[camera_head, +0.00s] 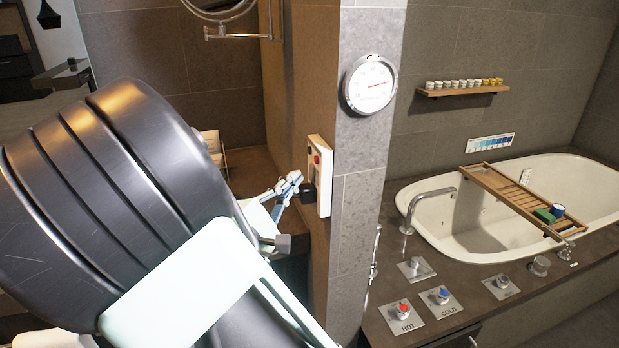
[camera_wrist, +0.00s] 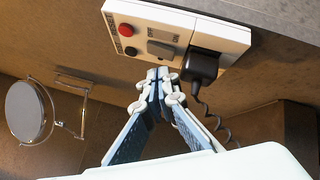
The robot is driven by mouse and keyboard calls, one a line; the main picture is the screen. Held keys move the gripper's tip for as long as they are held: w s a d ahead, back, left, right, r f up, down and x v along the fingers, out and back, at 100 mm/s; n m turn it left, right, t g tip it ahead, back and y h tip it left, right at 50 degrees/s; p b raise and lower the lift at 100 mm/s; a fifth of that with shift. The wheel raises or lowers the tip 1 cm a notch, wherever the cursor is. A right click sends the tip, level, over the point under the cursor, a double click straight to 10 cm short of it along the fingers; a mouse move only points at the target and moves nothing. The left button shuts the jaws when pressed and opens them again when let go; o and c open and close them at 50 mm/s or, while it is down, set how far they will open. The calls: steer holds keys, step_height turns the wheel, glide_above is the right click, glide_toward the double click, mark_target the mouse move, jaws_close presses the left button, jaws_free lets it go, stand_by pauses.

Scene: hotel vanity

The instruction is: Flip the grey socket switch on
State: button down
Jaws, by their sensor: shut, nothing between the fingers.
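The grey socket switch (camera_wrist: 161,49) is a small rocker on a white wall panel (camera_wrist: 226,40), with small printed labels beside it in the wrist view. It sits between a red button (camera_wrist: 125,30) and a black plug (camera_wrist: 206,66). I cannot tell its on or off position. My gripper (camera_wrist: 160,73) is shut and empty, its fingertips just below the switch in the picture; whether they touch it is unclear. In the head view my gripper (camera_head: 295,180) is close to the left side of the white panel (camera_head: 324,185); the switch is not clear there.
A coiled black cord (camera_wrist: 209,115) hangs from the plug close to my fingers. A round mirror (camera_wrist: 28,110) on a wall arm is at the left. A round dial (camera_head: 371,85) hangs above the panel's right. The bathtub (camera_head: 490,235) is farther right.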

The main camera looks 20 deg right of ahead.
steer(key=shift+d, duration=0.15)
stand_by(0.5)
steer(key=shift+d, duration=0.3)
steer(key=shift+d+f, duration=0.1)
steer(key=shift+d, duration=0.2)
stand_by(0.6)
steer(key=shift+a, duration=0.15)
steer(key=shift+a, duration=0.6)
steer(key=a, duration=0.3)
steer(key=a+p, duration=0.1)
steer(key=a, duration=0.1)
steer(key=shift+r, duration=0.4)
